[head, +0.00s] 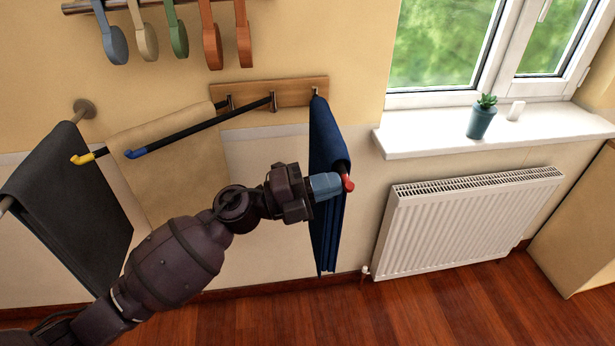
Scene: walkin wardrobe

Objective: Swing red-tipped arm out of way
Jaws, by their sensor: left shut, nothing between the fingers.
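The red-tipped arm (348,184) shows its red end just past the fingers of my left gripper (328,186). A dark blue cloth (329,138) hangs over this arm and hides most of its length. The arm is hinged on a wooden wall board (293,92) and points out from the wall. My left gripper is shut and empty, with its fingers in front of the cloth beside the red tip. I cannot tell if they touch. The blue-tipped arm (190,132) and yellow-tipped arm (85,158) point left; a tan cloth (178,165) hangs by the yellow-tipped one. My right gripper is not in view.
A dark grey cloth (70,195) hangs on a rail at left. Several coloured hangers (178,38) hang above. At right are a white radiator (465,222), a windowsill (440,135) with a potted plant (481,118), and a cabinet (585,225). The wooden floor below is clear.

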